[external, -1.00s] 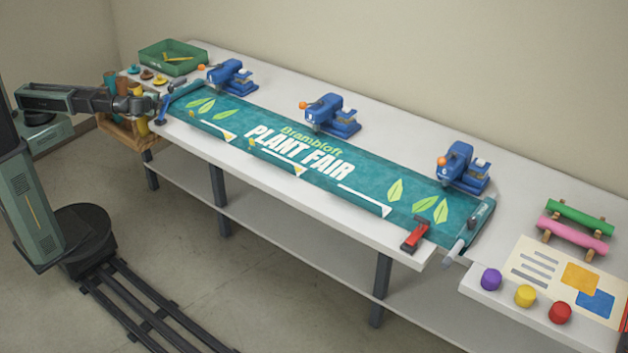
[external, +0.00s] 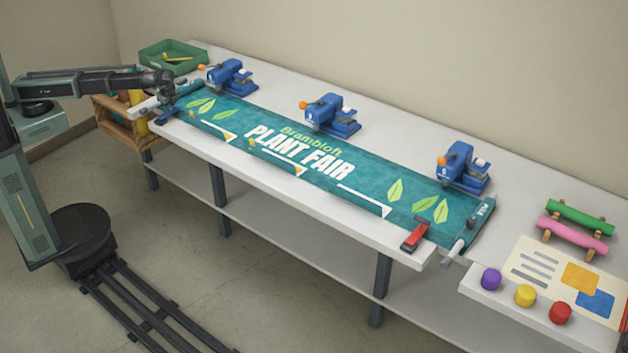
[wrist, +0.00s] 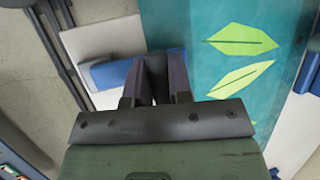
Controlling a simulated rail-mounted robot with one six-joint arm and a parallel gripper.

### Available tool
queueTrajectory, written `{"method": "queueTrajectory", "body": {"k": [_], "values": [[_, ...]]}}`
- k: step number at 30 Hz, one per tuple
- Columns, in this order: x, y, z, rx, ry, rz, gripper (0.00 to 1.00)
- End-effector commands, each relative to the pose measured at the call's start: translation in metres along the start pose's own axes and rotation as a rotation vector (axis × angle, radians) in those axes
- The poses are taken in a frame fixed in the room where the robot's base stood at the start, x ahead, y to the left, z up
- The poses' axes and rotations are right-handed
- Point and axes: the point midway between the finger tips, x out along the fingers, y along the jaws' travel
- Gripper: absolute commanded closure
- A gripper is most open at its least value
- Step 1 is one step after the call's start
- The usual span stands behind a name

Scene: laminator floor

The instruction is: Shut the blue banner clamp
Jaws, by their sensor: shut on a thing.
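The blue banner clamp (external: 167,116) is at the table's front left edge, by the left end of the teal banner (external: 235,120). Its blue bar looks low and flat across the banner's edge in the external view. In the wrist view, the blue clamp (wrist: 108,74) shows left of my fingers, with a bit of blue past them. My gripper (external: 174,97) points down over the clamp's inner end. Its fingers (wrist: 156,78) are close together, shut on the clamp; they hide the part they hold.
A red clamp (external: 415,233) sits on the banner's right front corner. Several blue machines (external: 330,114) stand along the banner's back edge. A green tray (external: 172,56) is at the back left. A wooden crate (external: 125,125) stands beyond the table's left end.

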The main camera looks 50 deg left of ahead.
Motion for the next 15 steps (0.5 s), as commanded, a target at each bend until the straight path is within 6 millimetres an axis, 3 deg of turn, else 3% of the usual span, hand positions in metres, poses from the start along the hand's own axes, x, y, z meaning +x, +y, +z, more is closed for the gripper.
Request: {"method": "queueTrajectory", "body": {"k": [15], "values": [[0.0059, -0.0018, -0.0017, 0.035, -0.001, 0.088, 1.0]]}}
